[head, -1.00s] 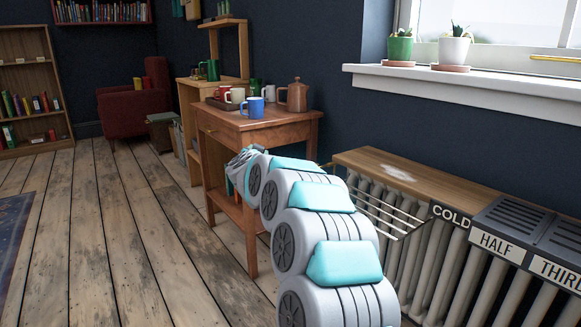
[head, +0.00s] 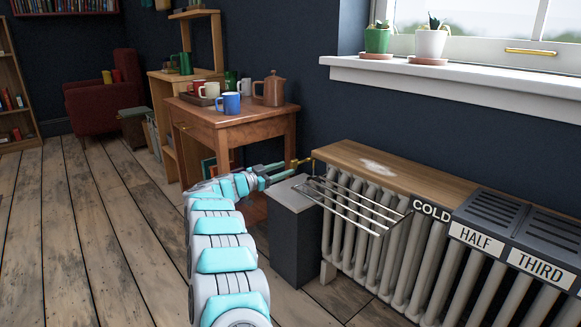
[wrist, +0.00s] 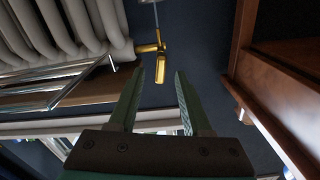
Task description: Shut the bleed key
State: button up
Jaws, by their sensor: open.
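The brass bleed key (head: 295,162) sticks out from the radiator's upper left end in the head view. In the wrist view the key (wrist: 162,64) shows as a bright brass lever on a brass fitting (wrist: 148,48). My gripper (head: 284,171) reaches toward it from the left. In the wrist view the open green fingers of my gripper (wrist: 158,76) point at the key, with its lever between the fingertips in the picture. I see no clear contact. The key's exact turn is hard to tell in the head view.
The cream radiator (head: 372,240) has a wooden top (head: 345,158) and a wire rack (head: 350,207) in front. A dark grey block (head: 293,240) stands below my gripper. A wooden table (head: 225,118) with mugs stands close behind my arm; its side (wrist: 275,95) shows in the wrist view.

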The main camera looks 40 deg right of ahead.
aim_at(291, 166)
jog(key=shift+w+d+f, duration=0.1)
jog(key=shift+w+d, duration=0.05)
jog(key=shift+d, duration=1.1)
jog(key=shift+w+d, duration=0.1)
jog(key=shift+d, duration=1.15)
jog(key=shift+c, duration=0.3)
grip_shut()
